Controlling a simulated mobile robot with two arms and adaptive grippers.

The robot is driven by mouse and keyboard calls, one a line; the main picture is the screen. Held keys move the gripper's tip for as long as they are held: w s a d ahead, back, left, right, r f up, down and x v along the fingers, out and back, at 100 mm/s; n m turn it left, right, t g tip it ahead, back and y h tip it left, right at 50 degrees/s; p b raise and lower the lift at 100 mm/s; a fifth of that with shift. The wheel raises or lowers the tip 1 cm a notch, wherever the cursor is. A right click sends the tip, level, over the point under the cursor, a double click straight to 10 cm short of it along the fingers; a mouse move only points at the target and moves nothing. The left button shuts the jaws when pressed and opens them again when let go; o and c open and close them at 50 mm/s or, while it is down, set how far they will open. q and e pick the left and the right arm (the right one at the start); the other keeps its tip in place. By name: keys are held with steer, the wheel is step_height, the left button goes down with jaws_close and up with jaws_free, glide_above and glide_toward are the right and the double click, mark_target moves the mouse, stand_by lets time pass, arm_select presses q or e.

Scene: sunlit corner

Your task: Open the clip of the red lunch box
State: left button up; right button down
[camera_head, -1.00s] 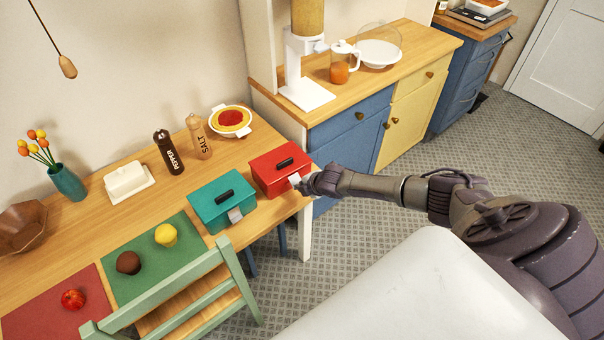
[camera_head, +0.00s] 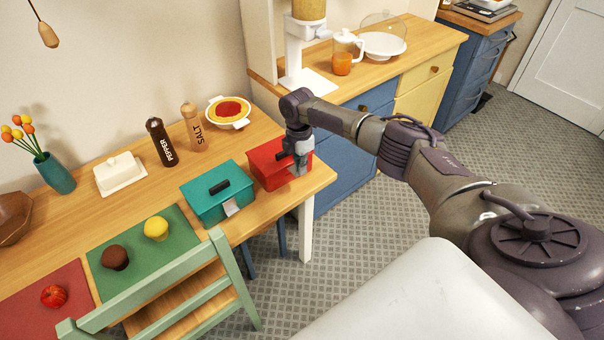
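The red lunch box (camera_head: 266,168) stands near the right end of the wooden table, with its lid down. My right gripper (camera_head: 298,170) points down at the front right side of the box, over the spot of its clip. The gripper and wrist cover the clip and part of the lid, so I cannot see whether the clip is open or whether the fingers touch it. The fingers are too small and overlapped to tell how far apart they are. My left gripper is out of view.
A teal lunch box (camera_head: 212,196) with a pale clip stands just left of the red one. Salt (camera_head: 194,130) and pepper (camera_head: 160,142) mills and a pie dish (camera_head: 228,122) stand behind. A green chair (camera_head: 190,290) is at the table's front. The blue cabinet (camera_head: 345,172) stands to the right.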

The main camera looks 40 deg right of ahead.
steer(key=shift+g, duration=0.3)
steer(key=c, duration=1.4)
jaws_free()
steer(key=shift+o, duration=0.2)
steer(key=shift+r, duration=0.15)
step_height(320, 180, up, 12)
steer(key=w, duration=0.1)
steer(key=shift+w, duration=0.15)
